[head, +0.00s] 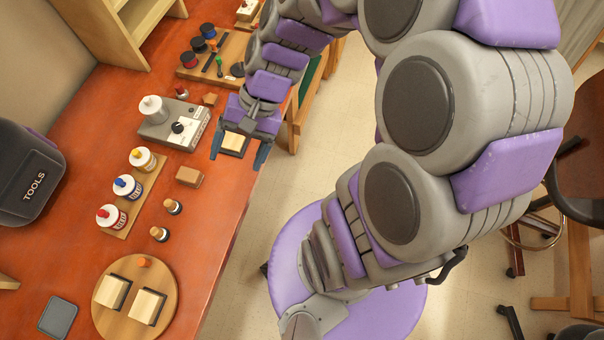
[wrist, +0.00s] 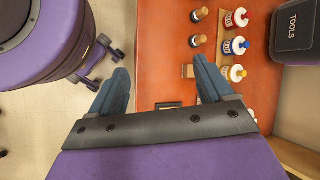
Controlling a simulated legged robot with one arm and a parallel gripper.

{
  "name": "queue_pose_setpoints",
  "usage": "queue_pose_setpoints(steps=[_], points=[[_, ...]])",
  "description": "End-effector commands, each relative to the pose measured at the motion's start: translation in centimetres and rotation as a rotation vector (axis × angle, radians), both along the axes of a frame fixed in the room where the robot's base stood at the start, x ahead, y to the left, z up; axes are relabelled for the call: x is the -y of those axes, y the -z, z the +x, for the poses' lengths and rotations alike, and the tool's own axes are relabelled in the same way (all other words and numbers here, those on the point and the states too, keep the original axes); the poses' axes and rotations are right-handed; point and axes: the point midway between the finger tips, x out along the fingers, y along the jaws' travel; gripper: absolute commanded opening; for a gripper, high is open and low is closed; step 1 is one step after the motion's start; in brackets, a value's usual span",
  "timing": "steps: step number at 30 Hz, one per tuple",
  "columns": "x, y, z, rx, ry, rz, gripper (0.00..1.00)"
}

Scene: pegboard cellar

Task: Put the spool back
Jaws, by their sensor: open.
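Several round pieces that look like spools, black, blue (head: 198,44) and red, sit on a wooden board (head: 240,46) at the back of the orange table in the head view. I cannot tell which piece is the task's spool. My gripper (head: 240,150) is open at the table's right edge, fingers pointing down the picture. A cream-topped block (head: 234,142) shows between its fingers, and I cannot tell whether they touch it. In the wrist view my gripper (wrist: 160,70) is open over the table edge, with nothing held between the fingertips.
A grey device (head: 172,124) with a white knob-like top stands left of my gripper. A tools bag (head: 28,172) is at left. A purple stool (head: 285,262) stands beside the table.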

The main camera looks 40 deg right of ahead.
Motion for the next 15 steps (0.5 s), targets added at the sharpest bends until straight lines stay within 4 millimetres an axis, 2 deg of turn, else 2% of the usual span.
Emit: queue_pose_setpoints(steps=[1,3,9,15], points=[[-0.2,-0.5,-1.8,0.026,-0.083,-0.057,0.80],[0.1,-0.8,-3.9,0.051,-0.189,-0.134,0.80],[2.6,-1.8,-9.2,0.113,-0.443,-0.348,0.80],[5.3,-2.6,-12.1,0.142,-0.577,-0.485,0.80]])
